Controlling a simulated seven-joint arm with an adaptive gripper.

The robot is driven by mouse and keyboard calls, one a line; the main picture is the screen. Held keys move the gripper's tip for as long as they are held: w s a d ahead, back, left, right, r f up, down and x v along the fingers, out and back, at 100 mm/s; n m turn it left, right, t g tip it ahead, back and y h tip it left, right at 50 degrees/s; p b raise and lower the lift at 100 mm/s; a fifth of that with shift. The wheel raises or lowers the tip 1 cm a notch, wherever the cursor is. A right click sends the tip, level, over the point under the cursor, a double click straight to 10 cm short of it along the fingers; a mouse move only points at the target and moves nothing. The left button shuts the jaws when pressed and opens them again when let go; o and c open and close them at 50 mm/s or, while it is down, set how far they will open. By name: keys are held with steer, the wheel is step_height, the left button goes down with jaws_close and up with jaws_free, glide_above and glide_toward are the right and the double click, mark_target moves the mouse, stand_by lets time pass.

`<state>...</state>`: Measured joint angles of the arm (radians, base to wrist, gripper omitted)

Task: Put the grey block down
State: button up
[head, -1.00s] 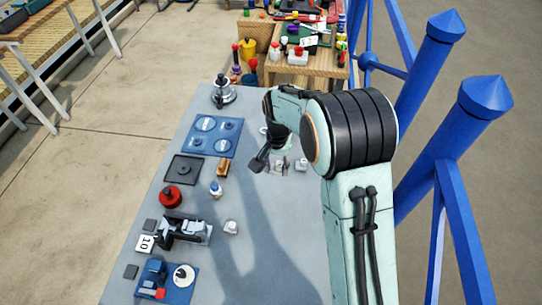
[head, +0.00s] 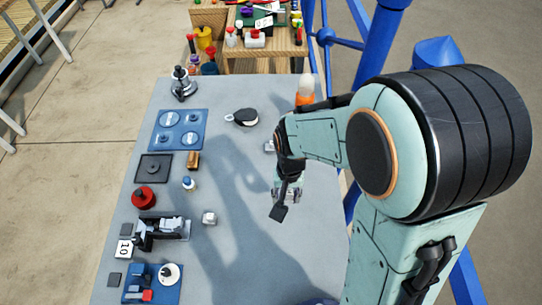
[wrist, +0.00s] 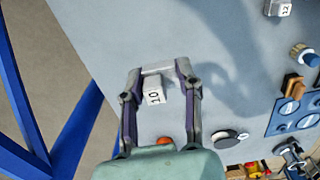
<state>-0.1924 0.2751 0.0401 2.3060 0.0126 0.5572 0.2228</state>
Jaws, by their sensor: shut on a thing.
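My gripper (head: 284,203) is over the right part of the grey table (head: 240,250), pointing down. In the wrist view, my gripper (wrist: 158,70) has its two fingers on either side of a plain light grey block (wrist: 158,67), which spans the gap between the fingertips. In the head view the fingers and arm mostly hide this block. A small pale block marked 10 (wrist: 153,93) shows between the fingers in the wrist view, seemingly on the table past the held block. I cannot tell whether the held block touches the table.
An orange bottle (head: 305,90) and a black round item (head: 241,117) stand towards the far end. A small block (head: 209,217) lies left of my gripper. Blue trays, a red knob (head: 144,197) and a clamp-like device (head: 160,230) line the left side. The near middle is clear.

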steer(key=w+a+f, duration=0.2)
steer(key=w+f, duration=0.2)
steer(key=w, duration=0.3)
glide_above(272, 181)
step_height(272, 181, down, 5)
steer(key=shift+f, duration=1.65)
steer(key=shift+f, duration=0.1)
steer(key=o, duration=1)
steer(key=shift+o, duration=0.2)
